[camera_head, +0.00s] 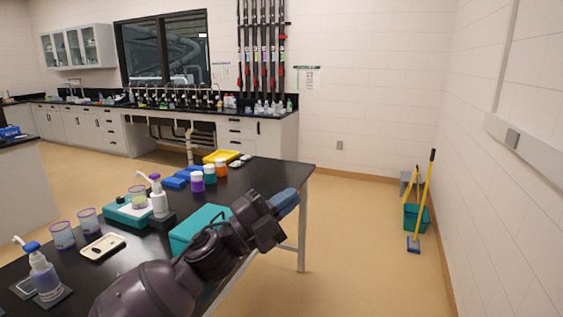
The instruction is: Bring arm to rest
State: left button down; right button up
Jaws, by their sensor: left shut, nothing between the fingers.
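My left gripper (286,202) is at the end of the dark arm that comes in from the bottom. Its blue-grey fingers are shut with nothing between them, and point right past the edge of the black-topped table (275,172). The arm crosses in front of a teal box (198,224) on the table and hides part of it. My right gripper is not in view.
Pump bottles (158,198), (44,273), beakers (63,235), a white tray (103,247), coloured jars (209,172) and a yellow tray (222,156) stand on the table. A teal bucket (416,217) with a mop is by the right wall. The floor between is clear.

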pick_arm(q)
jog(key=s+a+f+n+t+y, duration=0.1)
jog(key=a+f+n+t+y, duration=0.2)
jog(key=a+f+n+y, duration=0.6)
jog(key=s+a+f+n+t+y, duration=0.1)
jog(key=a+f+n+t+y, duration=0.2)
jog(key=a+f+n+y, duration=0.6)
jog(key=s+a+f+n+g+y, duration=0.1)
jog(key=s+a+f+n, duration=0.3)
jog(key=s+f, duration=0.7)
jog(key=s+a+f+n+g+y, duration=0.1)
jog(key=s+a+f+n+g, duration=0.3)
jog(key=s+f, duration=0.8)
notch_tip(320, 180, down, 2)
jog(key=a, duration=0.2)
jog(key=shift+s+a, duration=0.2)
jog(key=shift+a, duration=0.1)
jog(key=shift+f, duration=0.1)
